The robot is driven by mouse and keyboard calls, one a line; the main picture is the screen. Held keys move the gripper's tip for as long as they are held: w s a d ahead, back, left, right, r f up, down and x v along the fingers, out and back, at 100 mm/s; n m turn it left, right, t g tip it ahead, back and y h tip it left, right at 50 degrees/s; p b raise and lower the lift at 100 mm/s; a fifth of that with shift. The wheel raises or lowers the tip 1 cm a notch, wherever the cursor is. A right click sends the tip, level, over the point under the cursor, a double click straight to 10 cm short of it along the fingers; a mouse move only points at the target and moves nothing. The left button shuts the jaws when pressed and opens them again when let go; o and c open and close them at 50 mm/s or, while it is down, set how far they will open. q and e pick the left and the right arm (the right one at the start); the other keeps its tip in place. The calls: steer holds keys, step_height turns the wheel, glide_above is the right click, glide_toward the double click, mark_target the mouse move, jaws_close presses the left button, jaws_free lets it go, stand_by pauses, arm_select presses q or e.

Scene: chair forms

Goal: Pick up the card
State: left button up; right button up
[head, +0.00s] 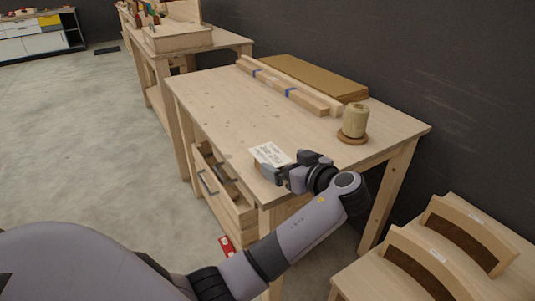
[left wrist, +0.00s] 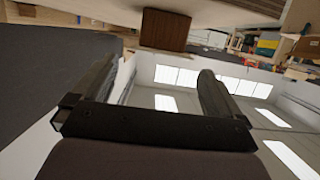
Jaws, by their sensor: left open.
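The white card (head: 270,154) with dark printed lines is at the near edge of the wooden table, tilted, with a brown wooden piece partly showing under it. My left gripper (head: 284,170) is at the table's near corner, just in front of the card, and hides its lower part. In the left wrist view, which is turned over, the fingers (left wrist: 160,95) are spread apart. A brown block (left wrist: 165,30) shows beyond them against the tabletop. I cannot tell whether a finger touches the card. My right gripper is not in view.
The table (head: 225,105) holds a twine spool (head: 354,121) on a round base, long wood strips (head: 282,88) and a brown board (head: 313,77). An open drawer (head: 222,190) juts from its front. Chair forms (head: 435,250) stand at right. The tabletop's middle is clear.

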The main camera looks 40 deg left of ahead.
mark_target(270, 155)
arm_select(q)
steer(key=x, duration=0.5)
steer(key=shift+w+a+f, duration=0.15)
steer(key=shift+a, duration=0.2)
steer(key=c, duration=0.9)
